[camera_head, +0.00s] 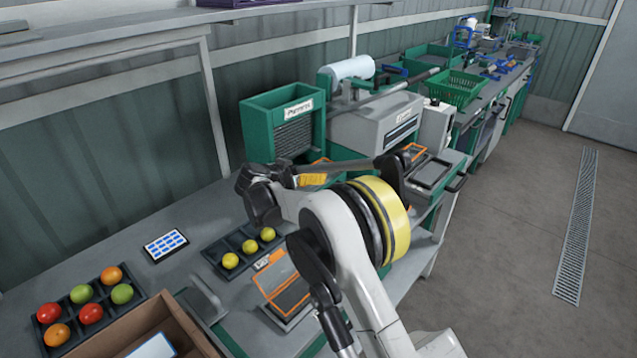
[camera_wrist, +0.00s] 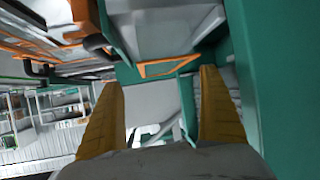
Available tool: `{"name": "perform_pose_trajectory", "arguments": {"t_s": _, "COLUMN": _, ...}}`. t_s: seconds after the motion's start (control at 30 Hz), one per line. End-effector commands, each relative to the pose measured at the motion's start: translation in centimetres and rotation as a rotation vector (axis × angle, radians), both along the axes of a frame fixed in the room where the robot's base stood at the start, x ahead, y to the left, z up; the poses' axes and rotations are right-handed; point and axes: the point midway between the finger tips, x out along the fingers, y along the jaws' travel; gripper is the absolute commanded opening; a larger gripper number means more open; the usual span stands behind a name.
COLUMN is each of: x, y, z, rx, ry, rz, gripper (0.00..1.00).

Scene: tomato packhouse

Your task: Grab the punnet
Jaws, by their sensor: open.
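A green dispenser (camera_head: 257,128) with a white label that seems to read "Punnets" stands at the back of the bench. A dark ribbed stack (camera_head: 293,137) shows in its front; I cannot make out a single punnet there. My gripper (camera_head: 314,180), with yellow fingers, is in front of and below the dispenser. In the wrist view my gripper (camera_wrist: 160,105) is open, its two yellow fingers wide apart with nothing held between them. Beyond them are an orange-edged frame (camera_wrist: 168,67) and a pale panel. A green wall (camera_wrist: 248,70) stands close on the right. My arm hides part of the bench.
A grey machine (camera_head: 375,122) stands right of the dispenser. A dark tray (camera_head: 212,256) of yellow fruit, a tray of red, orange and green tomatoes (camera_head: 90,312), a cardboard box (camera_head: 95,346) and a blue-and-white panel (camera_head: 165,245) occupy the near bench. The floor at right is clear.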

Motion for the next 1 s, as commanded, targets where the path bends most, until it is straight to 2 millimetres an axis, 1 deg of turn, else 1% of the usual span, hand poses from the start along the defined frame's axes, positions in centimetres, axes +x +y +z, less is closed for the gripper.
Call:
{"name": "perform_pose_trajectory", "arguments": {"t_s": 0.03, "x": 0.5, "y": -0.3, "z": -0.5, "rx": 0.001, "ry": 0.001, "rz": -0.001, "gripper": 0.90}}
{"name": "perform_pose_trajectory", "arguments": {"t_s": 0.17, "x": 1.4, "y": -0.8, "z": -1.0, "rx": 0.000, "ry": 0.002, "rz": -0.002, "gripper": 0.90}}
{"name": "perform_pose_trajectory", "arguments": {"t_s": 0.3, "x": 3.1, "y": -1.6, "z": -2.3, "rx": 0.000, "ry": 0.002, "rz": -0.002, "gripper": 0.90}}
{"name": "perform_pose_trajectory", "arguments": {"t_s": 0.4, "x": 4.3, "y": -2.2, "z": -2.8, "rx": 0.000, "ry": 0.002, "rz": -0.002, "gripper": 0.90}}
{"name": "perform_pose_trajectory", "arguments": {"t_s": 0.5, "x": 4.8, "y": -2.4, "z": -2.9, "rx": 0.000, "ry": 0.002, "rz": 0.000, "gripper": 0.90}}
{"name": "perform_pose_trajectory", "arguments": {"t_s": 0.67, "x": 4.8, "y": -2.4, "z": -2.7, "rx": 0.000, "ry": 0.002, "rz": 0.000, "gripper": 0.90}}
{"name": "perform_pose_trajectory", "arguments": {"t_s": 0.7, "x": 4.8, "y": -2.4, "z": -2.7, "rx": 0.000, "ry": 0.002, "rz": 0.000, "gripper": 0.78}}
{"name": "perform_pose_trajectory", "arguments": {"t_s": 0.77, "x": 4.8, "y": -2.4, "z": -2.7, "rx": 0.000, "ry": 0.002, "rz": 0.000, "gripper": 0.60}}
{"name": "perform_pose_trajectory", "arguments": {"t_s": 0.8, "x": 4.8, "y": -2.4, "z": -2.7, "rx": 0.000, "ry": 0.002, "rz": 0.000, "gripper": 0.48}}
{"name": "perform_pose_trajectory", "arguments": {"t_s": 0.83, "x": 4.8, "y": -2.4, "z": -2.7, "rx": 0.000, "ry": 0.002, "rz": 0.000, "gripper": 0.44}}
{"name": "perform_pose_trajectory", "arguments": {"t_s": 1.0, "x": 4.8, "y": -2.4, "z": -2.7, "rx": 0.000, "ry": 0.002, "rz": 0.000, "gripper": 0.43}}
